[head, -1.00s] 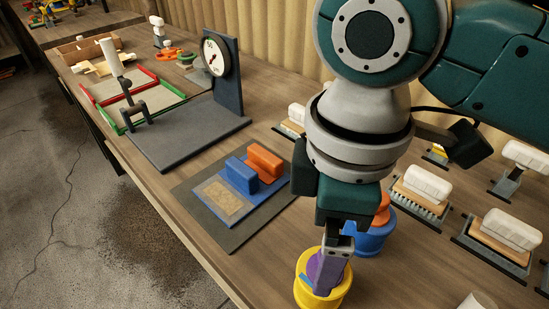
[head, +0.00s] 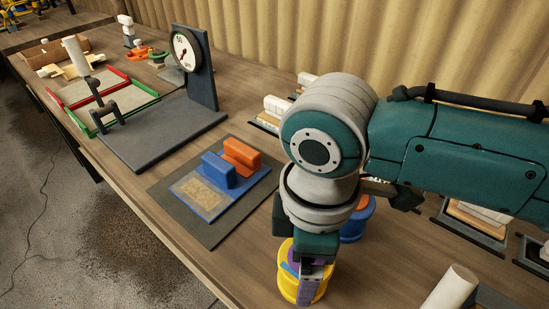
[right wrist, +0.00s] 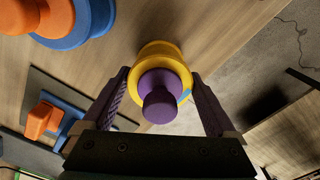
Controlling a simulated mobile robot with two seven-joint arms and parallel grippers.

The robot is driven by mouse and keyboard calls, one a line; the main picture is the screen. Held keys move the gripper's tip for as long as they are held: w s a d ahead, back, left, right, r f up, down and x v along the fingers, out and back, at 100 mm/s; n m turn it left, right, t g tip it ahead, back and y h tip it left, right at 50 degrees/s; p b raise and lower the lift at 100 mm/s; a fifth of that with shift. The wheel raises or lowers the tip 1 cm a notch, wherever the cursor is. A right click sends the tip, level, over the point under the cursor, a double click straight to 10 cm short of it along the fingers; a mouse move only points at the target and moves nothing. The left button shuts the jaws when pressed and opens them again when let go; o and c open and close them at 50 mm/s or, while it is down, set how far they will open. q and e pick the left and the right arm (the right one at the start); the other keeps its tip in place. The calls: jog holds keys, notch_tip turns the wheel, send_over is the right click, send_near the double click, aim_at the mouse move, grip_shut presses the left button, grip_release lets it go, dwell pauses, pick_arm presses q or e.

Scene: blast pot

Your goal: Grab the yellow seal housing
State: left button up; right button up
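The yellow seal housing (head: 286,281) stands on the workbench near its front edge, partly hidden by my right gripper (head: 308,284). In the right wrist view the yellow housing (right wrist: 166,54) is round, with a purple knobbed part (right wrist: 160,98) at its centre and a bit of light blue at its side. My right gripper (right wrist: 160,76) is open, its two purple fingers on either side of the housing. Small gaps seem to show, and I cannot tell whether a finger touches. My left gripper is not in view.
A blue housing with an orange top (head: 356,222) stands just behind. A grey mat (head: 212,232) with blue and orange blocks lies to the left, beside a dial gauge stand (head: 200,80). A pale cylinder (head: 450,288) and white-handled brushes are at the right.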

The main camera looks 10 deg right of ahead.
jog(key=c, duration=1)
jog(key=shift+r, duration=0.1)
jog(key=shift+c, duration=0.2)
